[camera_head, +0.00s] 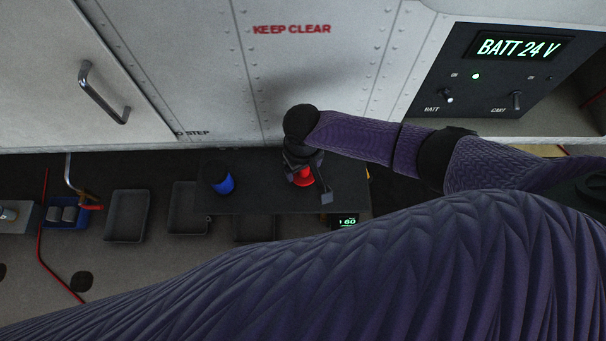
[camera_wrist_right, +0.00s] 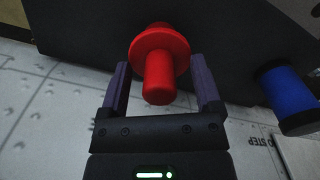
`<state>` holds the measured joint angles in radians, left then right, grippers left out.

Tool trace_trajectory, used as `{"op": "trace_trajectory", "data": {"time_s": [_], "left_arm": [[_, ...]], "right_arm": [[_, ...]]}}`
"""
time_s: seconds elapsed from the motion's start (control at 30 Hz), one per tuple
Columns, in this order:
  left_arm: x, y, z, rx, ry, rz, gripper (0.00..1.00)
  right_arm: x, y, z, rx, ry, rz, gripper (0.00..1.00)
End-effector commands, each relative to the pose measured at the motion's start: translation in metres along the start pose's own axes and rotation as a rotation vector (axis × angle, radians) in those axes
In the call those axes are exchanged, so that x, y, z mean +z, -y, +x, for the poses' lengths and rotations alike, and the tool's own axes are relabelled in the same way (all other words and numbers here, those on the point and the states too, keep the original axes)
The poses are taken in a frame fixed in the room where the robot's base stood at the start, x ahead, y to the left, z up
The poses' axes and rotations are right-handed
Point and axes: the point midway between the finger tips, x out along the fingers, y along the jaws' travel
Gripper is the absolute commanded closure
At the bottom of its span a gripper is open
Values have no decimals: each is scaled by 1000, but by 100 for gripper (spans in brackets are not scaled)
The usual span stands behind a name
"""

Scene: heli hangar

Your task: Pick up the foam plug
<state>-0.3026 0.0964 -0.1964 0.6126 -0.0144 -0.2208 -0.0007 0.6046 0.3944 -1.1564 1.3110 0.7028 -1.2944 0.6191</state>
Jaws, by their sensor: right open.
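The red plug (camera_wrist_right: 159,52), which I take to be the foam plug, has a round flange and a narrower stem. In the head view the red plug (camera_head: 304,177) is on the dark shelf (camera_head: 262,196), partly hidden by my right gripper (camera_head: 303,161). In the wrist view my right gripper (camera_wrist_right: 159,64) is open, with one finger on each side of the stem. A gap shows between the stem and each finger. My left gripper is not in view.
A blue cylinder with a black end (camera_head: 219,178) stands on the shelf left of the plug; it also shows in the wrist view (camera_wrist_right: 288,92). A white riveted panel (camera_head: 330,70) rises behind. Dark trays (camera_head: 127,216) lie farther left. A lit display (camera_head: 346,220) is beside the shelf.

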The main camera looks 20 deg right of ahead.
Motion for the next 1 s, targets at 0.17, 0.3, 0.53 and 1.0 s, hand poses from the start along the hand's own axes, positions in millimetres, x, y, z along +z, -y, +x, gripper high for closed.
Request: {"op": "trace_trajectory", "data": {"time_s": [0.17, 0.3, 0.53, 1.0], "left_arm": [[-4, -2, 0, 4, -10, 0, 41], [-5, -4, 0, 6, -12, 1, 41], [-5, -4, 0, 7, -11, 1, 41], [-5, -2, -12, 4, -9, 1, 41]], "right_arm": [[0, 0, 2, 0, -1, 0, 18], [0, 0, 1, 0, -1, 0, 37], [0, 0, 1, 0, -1, 0, 86], [-1, 0, -20, -1, -5, 1, 100]]}}
